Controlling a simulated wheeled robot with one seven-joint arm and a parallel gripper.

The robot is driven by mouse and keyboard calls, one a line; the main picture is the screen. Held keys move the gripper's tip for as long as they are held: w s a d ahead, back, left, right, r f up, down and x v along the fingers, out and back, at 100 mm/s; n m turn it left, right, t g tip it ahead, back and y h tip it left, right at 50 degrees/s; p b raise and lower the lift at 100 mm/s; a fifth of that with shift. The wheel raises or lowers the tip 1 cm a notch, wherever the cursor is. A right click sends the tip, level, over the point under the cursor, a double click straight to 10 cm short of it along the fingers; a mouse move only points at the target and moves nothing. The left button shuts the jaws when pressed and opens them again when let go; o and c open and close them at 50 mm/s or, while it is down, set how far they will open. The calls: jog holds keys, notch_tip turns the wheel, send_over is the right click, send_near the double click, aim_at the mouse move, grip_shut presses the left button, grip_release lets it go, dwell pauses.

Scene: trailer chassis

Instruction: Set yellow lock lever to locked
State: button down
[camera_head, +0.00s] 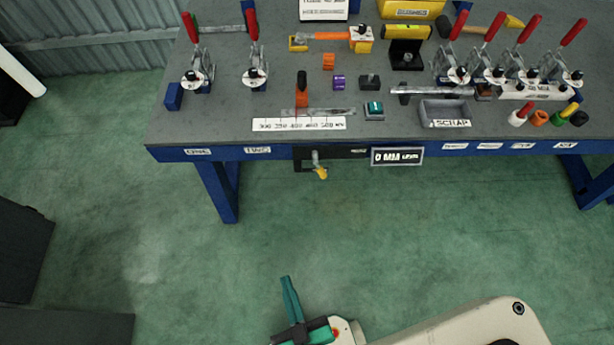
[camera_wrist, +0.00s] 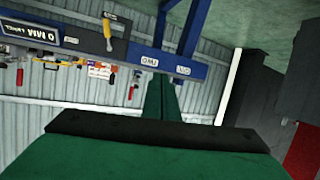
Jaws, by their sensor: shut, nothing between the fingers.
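The yellow lock lever (camera_head: 320,172) hangs from a black bracket (camera_head: 342,153) under the bench's front edge in the head view. It has a silver shank, and its yellow end points down, tilted slightly right. It also shows in the wrist view (camera_wrist: 107,34), where the picture is turned over. My gripper (camera_head: 287,281), with green fingers, is low in the head view over the floor, well apart from the lever. Its fingers are together and empty. In the wrist view my gripper's fingers (camera_wrist: 162,88) point toward a blue bench leg, with the lever off to the left.
The grey bench top (camera_head: 225,110) carries red-handled toggle clamps (camera_head: 254,50), small coloured blocks and a SCRAP tray (camera_head: 446,120). A "0 MM" display (camera_head: 397,156) sits right of the lever. A blue leg (camera_head: 218,185) stands left. Green floor in front is clear.

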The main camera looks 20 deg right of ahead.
jog(key=w+d+f+n+g+h, duration=0.2)
jog(key=f, duration=0.8)
jog(key=w+d+f+n+g+h, duration=0.1)
jog(key=w+d+f+n+g, duration=0.1)
jog(key=f, duration=0.8)
jog(key=w+d+f+n+g+h, duration=0.2)
jog(key=f+n, duration=0.1)
jog(key=f, duration=0.8)
jog(key=w+d+r+n+t+h, duration=0.15)
jog(key=w+d+h, duration=0.3)
jog(key=w, duration=0.65)
jog(key=w+a+r+t+h, duration=0.3)
jog(key=w+a+r+h, duration=0.25)
jog(key=w+r, duration=0.5)
jog(key=w+d+r, duration=0.3)
jog(key=w+d, duration=0.2)
jog(key=d, duration=0.6)
jog(key=shift+w+d+n+h, duration=0.3)
jog(key=shift+w+n+h, duration=0.05)
jog(key=shift+n+h, duration=0.1)
